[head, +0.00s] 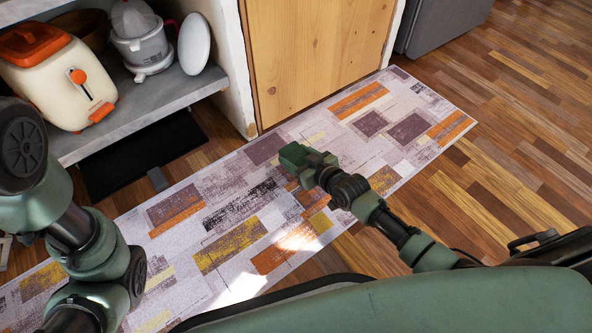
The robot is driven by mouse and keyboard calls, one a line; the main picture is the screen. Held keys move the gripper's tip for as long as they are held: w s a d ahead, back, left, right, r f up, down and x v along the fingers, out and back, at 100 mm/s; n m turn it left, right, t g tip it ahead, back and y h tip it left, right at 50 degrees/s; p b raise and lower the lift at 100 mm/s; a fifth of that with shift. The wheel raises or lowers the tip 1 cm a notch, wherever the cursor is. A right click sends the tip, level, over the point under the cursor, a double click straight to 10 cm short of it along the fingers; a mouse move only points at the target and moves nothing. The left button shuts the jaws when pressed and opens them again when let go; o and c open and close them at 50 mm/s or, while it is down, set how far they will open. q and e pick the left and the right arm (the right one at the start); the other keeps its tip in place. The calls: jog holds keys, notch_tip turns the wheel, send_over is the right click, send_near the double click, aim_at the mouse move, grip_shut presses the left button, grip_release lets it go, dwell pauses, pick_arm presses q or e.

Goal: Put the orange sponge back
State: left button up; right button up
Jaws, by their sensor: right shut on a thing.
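My right gripper (298,158) is in the middle of the head view, held out above the patterned rug. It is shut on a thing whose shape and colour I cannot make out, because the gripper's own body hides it. I cannot pick out an orange sponge for certain. Orange patches near the gripper look like part of the rug's pattern. My left arm shows at the left edge, and its gripper is out of view.
A grey shelf (165,103) at upper left holds a cream and orange appliance (50,85), a white juicer (140,35) and a white disc (194,43). A black mat (140,155) lies below. A wooden door (310,55) stands behind the rug (215,215). Floor at right is clear.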

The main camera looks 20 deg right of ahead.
notch_tip(320, 180, down, 4)
jog(key=b, duration=0.3)
jog(key=shift+f, duration=0.2)
jog(key=shift+r, duration=0.1)
jog(key=shift+f, duration=0.2)
jog(key=o, duration=1.3)
jog(key=shift+r, duration=0.1)
